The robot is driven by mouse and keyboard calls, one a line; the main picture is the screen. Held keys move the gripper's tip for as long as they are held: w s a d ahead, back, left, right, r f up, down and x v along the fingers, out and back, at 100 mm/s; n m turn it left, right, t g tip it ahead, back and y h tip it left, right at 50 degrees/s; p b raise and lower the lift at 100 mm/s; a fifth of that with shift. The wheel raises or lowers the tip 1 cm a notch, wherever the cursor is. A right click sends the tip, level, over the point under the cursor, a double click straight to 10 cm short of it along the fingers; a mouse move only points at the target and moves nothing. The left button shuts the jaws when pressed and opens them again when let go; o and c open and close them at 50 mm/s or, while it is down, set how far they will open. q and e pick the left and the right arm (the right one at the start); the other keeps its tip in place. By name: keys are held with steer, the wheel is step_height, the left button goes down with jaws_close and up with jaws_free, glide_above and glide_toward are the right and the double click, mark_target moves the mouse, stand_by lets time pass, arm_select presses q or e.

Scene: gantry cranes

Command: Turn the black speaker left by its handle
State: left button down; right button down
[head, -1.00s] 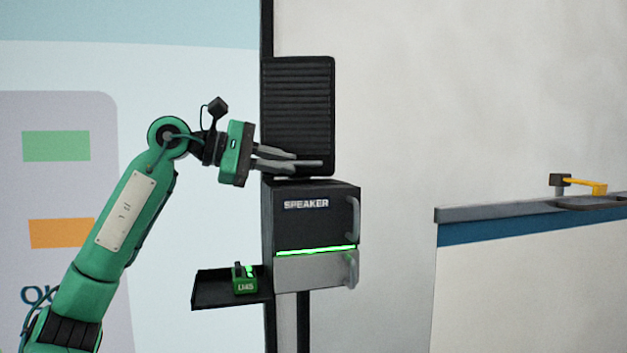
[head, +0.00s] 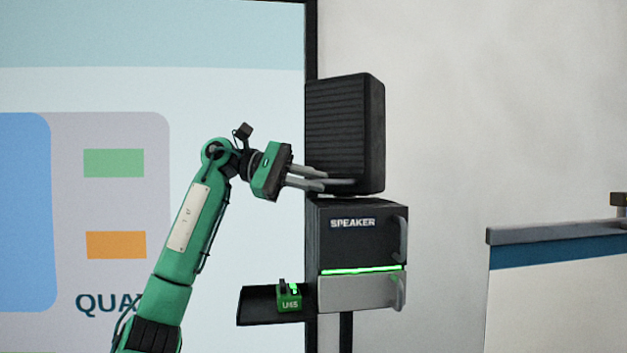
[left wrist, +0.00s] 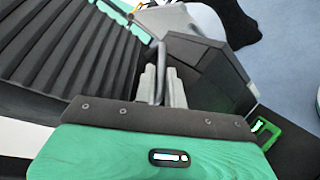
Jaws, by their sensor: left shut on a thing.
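The black speaker (head: 345,125) with a ribbed front stands on top of a dark box labelled SPEAKER (head: 361,238). Its front faces somewhat left and its right side shows. My left gripper (head: 325,181) reaches in from the left at the speaker's lower front. In the left wrist view, its two grey fingers (left wrist: 163,85) are shut on the grey bar handle (left wrist: 159,58). The ribbed speaker front (left wrist: 70,55) fills the left of that view. In the head view the fingers partly hide the handle. My right gripper is not in view.
The box has a green light strip (head: 362,270) and grey handles on its right. A small black tray (head: 258,308) at its lower left holds a green block (head: 289,300). A white and blue counter (head: 560,250) stands at the right.

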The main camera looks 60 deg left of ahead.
arm_select(q)
steer(key=shift+f, duration=0.15)
steer(key=c, duration=1.5)
jaws_free()
steer(key=shift+a, duration=0.1)
steer(key=p+v, duration=0.1)
steer(key=v, duration=1.3)
steer(key=shift+f, duration=0.1)
steer(key=shift+w, duration=0.1)
